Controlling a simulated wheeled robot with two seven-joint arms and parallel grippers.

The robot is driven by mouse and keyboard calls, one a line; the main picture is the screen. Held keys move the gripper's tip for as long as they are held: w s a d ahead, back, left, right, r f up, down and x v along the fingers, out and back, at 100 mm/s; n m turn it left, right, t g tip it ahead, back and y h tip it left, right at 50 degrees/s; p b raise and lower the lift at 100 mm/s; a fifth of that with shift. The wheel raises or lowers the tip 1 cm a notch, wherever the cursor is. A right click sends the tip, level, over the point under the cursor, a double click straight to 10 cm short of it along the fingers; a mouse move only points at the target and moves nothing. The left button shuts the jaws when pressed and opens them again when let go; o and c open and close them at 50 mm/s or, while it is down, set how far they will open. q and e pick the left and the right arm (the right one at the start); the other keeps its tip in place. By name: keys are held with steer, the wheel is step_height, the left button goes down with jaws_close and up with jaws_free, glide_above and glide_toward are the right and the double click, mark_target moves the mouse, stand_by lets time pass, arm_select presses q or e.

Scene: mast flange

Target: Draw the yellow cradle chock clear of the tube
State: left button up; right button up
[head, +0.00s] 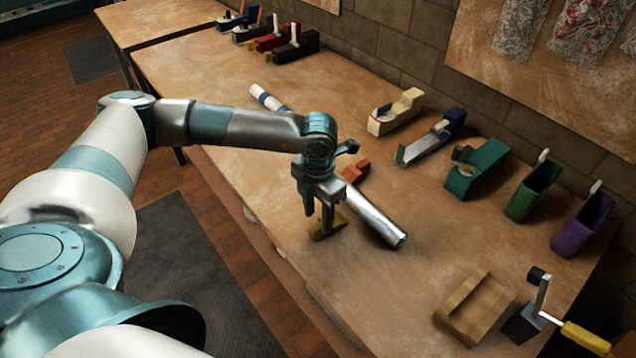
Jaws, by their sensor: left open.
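The yellow cradle chock (328,228) lies on the workbench just left of the tube's near part. The silver tube (376,218) lies slantwise on the bench; my arm hides its middle. A white and blue banded piece (265,97) beyond the arm lines up with it and looks like its far end. My left gripper (322,222) points down over the chock and is open, with its fingers at the chock. I cannot tell whether they touch it. An orange-red block (355,171) sits beside the tube, partly behind the gripper. My right gripper is out of view.
Tape dispensers (398,111) and green and purple bins (583,224) line the wall side. A grooved wooden block (478,307) and a crank with a yellow handle (585,338) stand at the near right. The bench between tube and wooden block is clear.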

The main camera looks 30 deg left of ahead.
arm_select(q)
step_height(320, 180, up, 12)
steer(key=b, duration=0.2)
steer(key=shift+b, duration=0.35)
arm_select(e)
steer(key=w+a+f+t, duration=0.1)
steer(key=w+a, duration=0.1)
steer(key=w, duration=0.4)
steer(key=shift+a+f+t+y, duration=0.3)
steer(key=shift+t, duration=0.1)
arm_select(q)
steer(key=shift+s, duration=0.15)
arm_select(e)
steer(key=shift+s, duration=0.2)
